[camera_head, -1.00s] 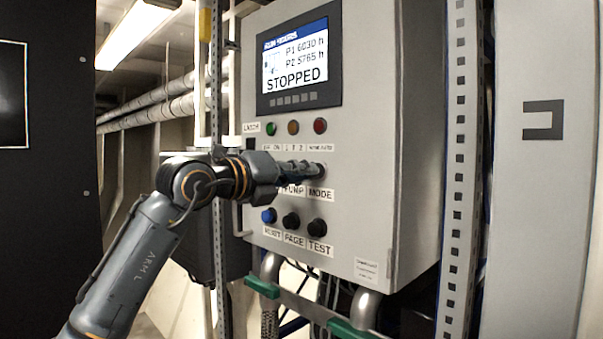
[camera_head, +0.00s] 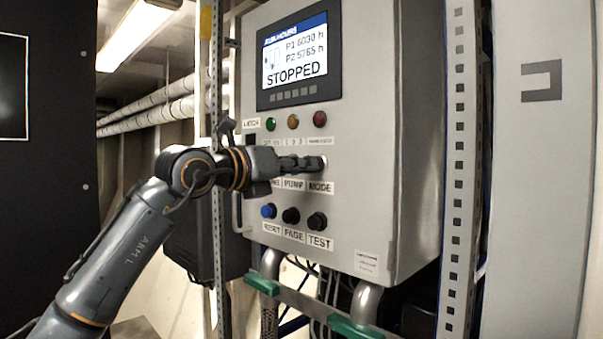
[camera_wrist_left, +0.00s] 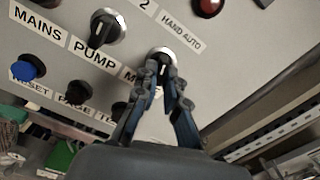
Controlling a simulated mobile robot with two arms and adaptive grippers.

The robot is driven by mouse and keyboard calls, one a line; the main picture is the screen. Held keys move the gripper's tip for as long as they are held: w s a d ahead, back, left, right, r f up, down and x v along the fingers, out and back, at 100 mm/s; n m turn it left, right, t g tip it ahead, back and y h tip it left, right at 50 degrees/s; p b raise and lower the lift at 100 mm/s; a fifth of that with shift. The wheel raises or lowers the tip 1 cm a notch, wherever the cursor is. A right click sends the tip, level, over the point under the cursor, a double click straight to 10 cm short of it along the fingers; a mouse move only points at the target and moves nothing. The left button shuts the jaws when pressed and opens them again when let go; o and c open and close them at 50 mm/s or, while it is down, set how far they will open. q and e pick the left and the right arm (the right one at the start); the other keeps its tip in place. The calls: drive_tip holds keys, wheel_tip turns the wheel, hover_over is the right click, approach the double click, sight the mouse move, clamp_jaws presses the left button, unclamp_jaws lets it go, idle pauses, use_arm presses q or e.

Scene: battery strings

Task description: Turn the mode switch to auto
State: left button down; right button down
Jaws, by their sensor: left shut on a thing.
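The mode switch (camera_wrist_left: 161,58) is a dark knob with a silver rim on the grey control panel, at the right end of the row labelled MAINS, PUMP, MODE. In the head view my left gripper (camera_head: 318,163) reaches it from the left and mostly hides it. In the left wrist view the gripper (camera_wrist_left: 165,82) has its two fingers shut on the knob, one on each side. A HAND AUTO label (camera_wrist_left: 181,29) sits above the switch. The exact angle of the knob is hard to tell. The right gripper is not in view.
The pump switch (camera_wrist_left: 102,30) is just left of the mode switch. Below are a blue reset button (camera_head: 268,211), a black page button (camera_head: 291,217) and a test button (camera_head: 317,221). Lamps sit above. The screen (camera_head: 295,57) reads STOPPED. A perforated upright (camera_head: 459,170) stands right.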

use_arm(q)
drive_tip(key=shift+r+m+b, duration=0.1)
drive_tip(key=shift+m+b, duration=0.6)
drive_tip(key=shift+m, duration=5.7)
drive_tip(key=c, duration=1.4)
unclamp_jaws()
drive_tip(key=shift+a, duration=0.1)
drive_tip(key=v, duration=1.2)
drive_tip(key=shift+w, duration=0.1)
